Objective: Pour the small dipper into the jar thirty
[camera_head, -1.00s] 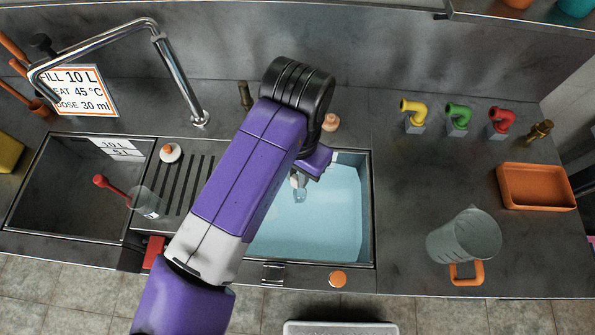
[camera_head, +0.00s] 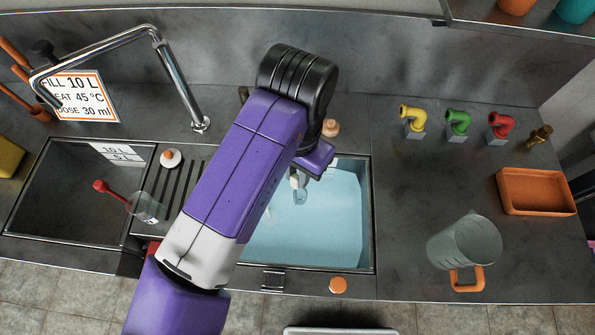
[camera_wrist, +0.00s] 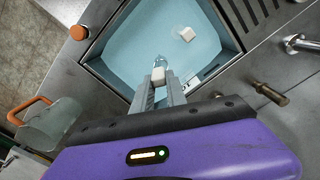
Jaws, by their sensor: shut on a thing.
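My gripper (camera_wrist: 160,92) is shut on a small clear vessel with a whitish block at its near side (camera_wrist: 158,75). It hangs over the pale blue liquid in the right-hand basin. In the head view the held vessel (camera_head: 300,197) shows just below my gripper (camera_head: 297,181); its contents are too small to tell. A clear cup (camera_head: 148,207) lies at the edge of the left basin, with a red-ended handle (camera_head: 108,188) beside or in it. I cannot tell which vessel is the jar thirty.
The basin (camera_head: 368,215) holds the liquid, with a pale block (camera_wrist: 187,34) in it. A clear jug with an orange handle (camera_head: 465,240) stands right of it. Coloured pipe taps (camera_head: 458,120), an orange tray (camera_head: 537,190) and a tall faucet (camera_head: 180,85) stand around.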

